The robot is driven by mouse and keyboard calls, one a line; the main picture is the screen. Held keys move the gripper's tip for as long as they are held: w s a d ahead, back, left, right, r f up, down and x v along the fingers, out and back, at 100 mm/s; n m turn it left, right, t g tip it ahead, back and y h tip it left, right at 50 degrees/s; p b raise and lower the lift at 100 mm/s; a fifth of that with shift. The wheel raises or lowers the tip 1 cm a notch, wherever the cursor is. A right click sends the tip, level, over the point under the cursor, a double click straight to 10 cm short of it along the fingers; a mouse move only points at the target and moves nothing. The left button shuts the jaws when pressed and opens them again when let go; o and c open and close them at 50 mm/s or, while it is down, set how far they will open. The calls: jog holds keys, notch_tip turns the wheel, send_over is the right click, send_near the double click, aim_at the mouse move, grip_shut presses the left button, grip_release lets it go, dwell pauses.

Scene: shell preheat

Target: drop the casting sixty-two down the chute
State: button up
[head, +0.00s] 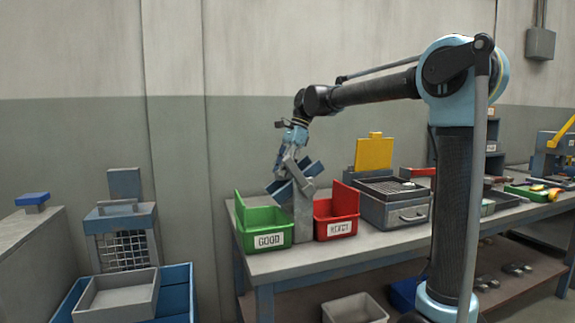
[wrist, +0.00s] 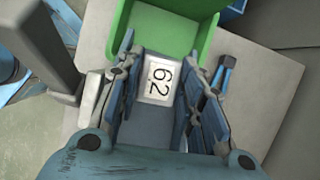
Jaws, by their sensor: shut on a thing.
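My gripper (head: 292,182) hangs above the bench, over the gap between the green GOOD bin and the red REJECT bin in the head view. In the wrist view my gripper (wrist: 160,52) is shut on a grey casting (wrist: 158,118) with a white plate reading 62. The casting sits between both sets of blue finger pads. In the head view the fingers hide most of it. The green GOOD bin (head: 262,221) shows beyond the fingertips in the wrist view (wrist: 208,40). I cannot tell for certain which thing is the chute.
The red REJECT bin (head: 337,212) stands right of a grey post (head: 303,215). A grey box with a grill top (head: 395,205) is farther right, with a yellow plate (head: 374,153) behind. At left are a mesh-fronted grey unit (head: 125,245) and a grey tray (head: 118,297).

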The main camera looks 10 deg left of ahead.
jog(key=shift+f, duration=0.2)
jog(key=o, duration=1.2)
jog(key=v, duration=0.8)
dwell(0.4)
